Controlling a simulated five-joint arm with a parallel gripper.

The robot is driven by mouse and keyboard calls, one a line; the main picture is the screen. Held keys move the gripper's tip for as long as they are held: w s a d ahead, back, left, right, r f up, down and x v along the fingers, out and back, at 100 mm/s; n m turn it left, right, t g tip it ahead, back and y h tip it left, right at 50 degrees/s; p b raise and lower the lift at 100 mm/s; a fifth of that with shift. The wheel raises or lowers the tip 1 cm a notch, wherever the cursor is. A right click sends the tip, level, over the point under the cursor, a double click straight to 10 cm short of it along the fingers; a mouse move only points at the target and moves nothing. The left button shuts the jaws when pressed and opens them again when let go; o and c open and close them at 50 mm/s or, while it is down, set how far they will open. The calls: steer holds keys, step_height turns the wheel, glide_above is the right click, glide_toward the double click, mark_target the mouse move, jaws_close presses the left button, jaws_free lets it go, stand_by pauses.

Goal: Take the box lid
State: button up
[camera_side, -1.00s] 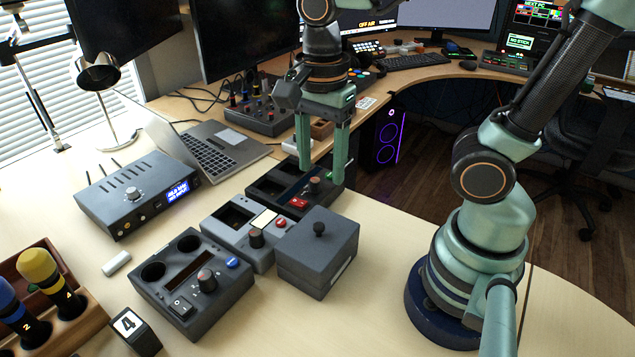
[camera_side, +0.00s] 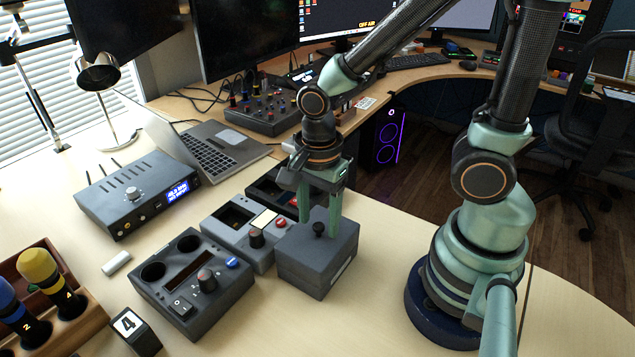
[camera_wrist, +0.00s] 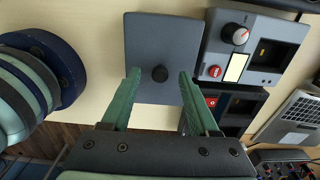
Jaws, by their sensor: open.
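I cannot tell the exact height of the fingertips above the lid.
A grey unit with a red button (camera_side: 225,222) stands close left of the box. A darker unit (camera_side: 265,189) lies behind it. A dark control box (camera_side: 180,260) and a bottle rack (camera_side: 85,318) are further left. Bare desk (camera_side: 375,285) lies to the right.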

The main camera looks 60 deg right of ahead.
jaws_close()
stand_by(1.5)
